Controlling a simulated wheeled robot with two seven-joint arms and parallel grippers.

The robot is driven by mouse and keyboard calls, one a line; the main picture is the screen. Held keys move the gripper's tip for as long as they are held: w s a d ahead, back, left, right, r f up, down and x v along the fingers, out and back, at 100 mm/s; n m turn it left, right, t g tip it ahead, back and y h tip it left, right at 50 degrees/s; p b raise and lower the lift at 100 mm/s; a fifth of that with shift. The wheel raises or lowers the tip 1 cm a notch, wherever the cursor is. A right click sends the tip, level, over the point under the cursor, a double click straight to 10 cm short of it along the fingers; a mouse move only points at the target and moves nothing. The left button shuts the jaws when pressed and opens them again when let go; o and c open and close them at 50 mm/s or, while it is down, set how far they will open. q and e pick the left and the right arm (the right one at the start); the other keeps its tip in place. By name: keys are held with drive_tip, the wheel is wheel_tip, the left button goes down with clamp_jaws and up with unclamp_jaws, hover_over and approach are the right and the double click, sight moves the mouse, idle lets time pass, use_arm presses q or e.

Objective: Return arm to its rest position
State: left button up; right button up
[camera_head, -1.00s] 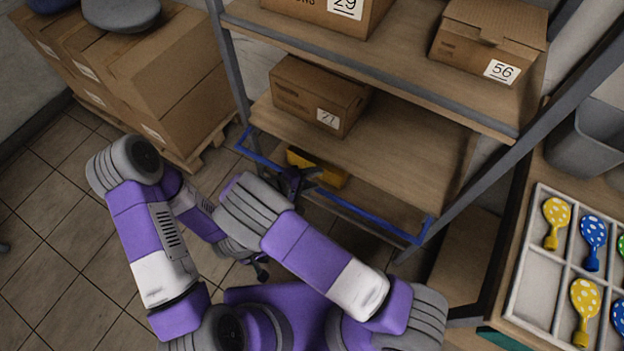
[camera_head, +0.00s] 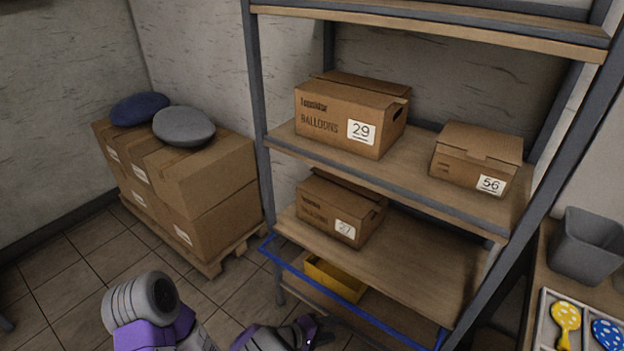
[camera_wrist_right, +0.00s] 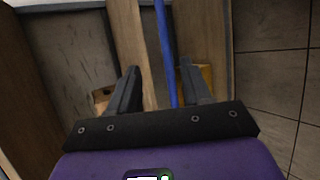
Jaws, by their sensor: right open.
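My right gripper (camera_head: 318,332) shows at the bottom edge of the head view, in front of the lower part of the shelf rack. In the right wrist view, its two fingers (camera_wrist_right: 159,72) are spread apart with nothing held between them. A blue bar (camera_wrist_right: 166,45) runs through the gap between the fingers in that picture; I cannot tell how far beyond them it is. My left arm (camera_head: 145,310) shows only in part at the bottom left of the head view. Its gripper is out of view.
The shelf rack (camera_head: 425,268) carries boxes marked 29 (camera_head: 330,117), 56 (camera_head: 465,165) and 27 (camera_head: 325,208). A blue frame (camera_head: 300,275) and a yellow bin (camera_head: 335,280) are low on it. Stacked cartons (camera_head: 205,190) stand left. A grey bin (camera_head: 585,247) and balloon tray (camera_head: 542,320) are right.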

drive_tip(key=s+d+f+m+g+y+p, duration=0.1)
drive_tip(key=s+d+f+m+g+y, duration=0.15)
drive_tip(key=s+f+g+y, duration=0.35)
drive_tip(key=s+d+f+m+g+y+p, duration=0.1)
drive_tip(key=s+d+f+g, duration=0.2)
drive_tip(key=s, duration=0.4)
use_arm(q)
drive_tip(key=r+p, duration=0.1)
drive_tip(key=r, duration=0.2)
drive_tip(key=r+p, duration=0.2)
drive_tip(key=shift+w+r+p, duration=0.2)
drive_tip(key=shift+r+p, duration=0.1)
drive_tip(key=shift+r, duration=0.1)
use_arm(e)
drive_tip(key=s+r+m+t+y, duration=0.3)
drive_tip(key=s+m+y, duration=0.1)
drive_tip(key=m+y, duration=0.3)
drive_tip(key=shift+s+a+r+t+y, duration=0.25)
drive_tip(key=shift+s+r+t+y, duration=0.15)
drive_tip(key=shift+y, duration=0.1)
